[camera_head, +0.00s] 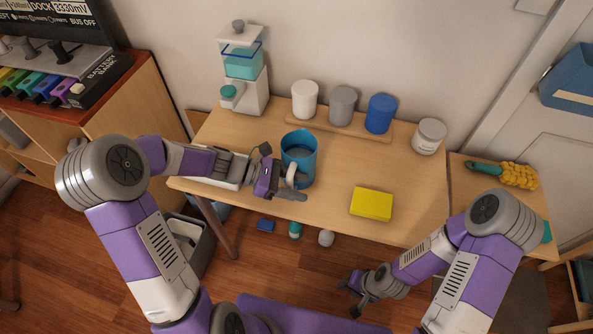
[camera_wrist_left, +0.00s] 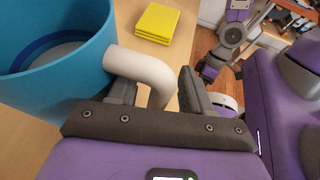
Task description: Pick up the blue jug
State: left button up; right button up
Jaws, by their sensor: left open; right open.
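The blue jug (camera_head: 301,147) stands upright on the wooden table and has a pale handle on its near side. In the left wrist view the jug (camera_wrist_left: 50,70) fills the upper left, and its white handle (camera_wrist_left: 140,68) passes between the two fingers. My left gripper (camera_head: 283,180) is open around the handle, with a finger on each side. The left wrist view also shows this gripper (camera_wrist_left: 158,88); I cannot tell whether either finger touches the handle. My right gripper (camera_head: 359,294) is open and empty, low in front of the table.
A yellow block (camera_head: 371,203) lies right of the jug. White, grey and blue canisters (camera_head: 381,113) stand on a board behind it. A pale jar (camera_head: 429,136) is at the right, and a white dispenser (camera_head: 243,75) at the back left. The table front between jug and yellow block is clear.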

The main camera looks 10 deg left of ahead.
pick_arm(q)
grip_shut()
dwell(1.4)
